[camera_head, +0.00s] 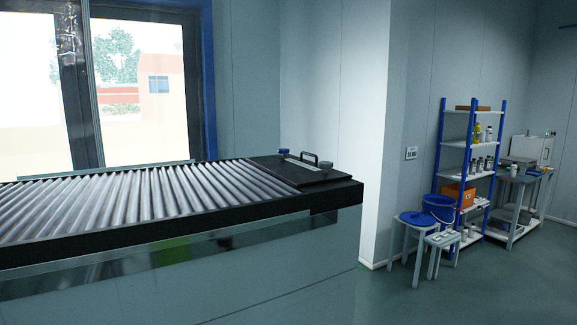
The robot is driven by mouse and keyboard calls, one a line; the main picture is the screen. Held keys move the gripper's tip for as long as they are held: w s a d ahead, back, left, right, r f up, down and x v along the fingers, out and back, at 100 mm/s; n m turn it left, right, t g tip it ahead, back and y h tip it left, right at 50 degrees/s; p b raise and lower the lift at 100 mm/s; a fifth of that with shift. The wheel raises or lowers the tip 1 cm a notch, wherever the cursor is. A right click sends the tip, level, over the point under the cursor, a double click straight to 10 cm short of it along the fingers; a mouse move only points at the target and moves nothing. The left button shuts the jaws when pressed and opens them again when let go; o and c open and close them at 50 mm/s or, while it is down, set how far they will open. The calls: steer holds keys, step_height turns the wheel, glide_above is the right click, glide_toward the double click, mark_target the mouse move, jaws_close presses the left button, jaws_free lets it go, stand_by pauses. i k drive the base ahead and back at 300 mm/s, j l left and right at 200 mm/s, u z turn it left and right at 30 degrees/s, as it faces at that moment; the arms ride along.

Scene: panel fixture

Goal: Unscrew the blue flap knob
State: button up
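A small blue knob (284,151) stands on the back left side of a dark flap (312,176) at the right end of the machine top. A second knob (327,165), grey-blue and darker, stands at the flap's right side. The flap looks closed and lies flat. From here I cannot tell how far either knob is screwed in. My gripper is not in view, and nothing touches the knobs.
A roller conveyor bed (120,200) fills the machine top left of the flap. A window is behind it. The floor (440,295) in front is clear.

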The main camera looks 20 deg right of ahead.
mark_target(283, 150)
steer(key=i+l+u, duration=0.1)
steer(key=l, duration=0.3)
steer(key=i+l, duration=0.25)
steer(key=i+l+u, duration=0.15)
steer(key=l, duration=0.35)
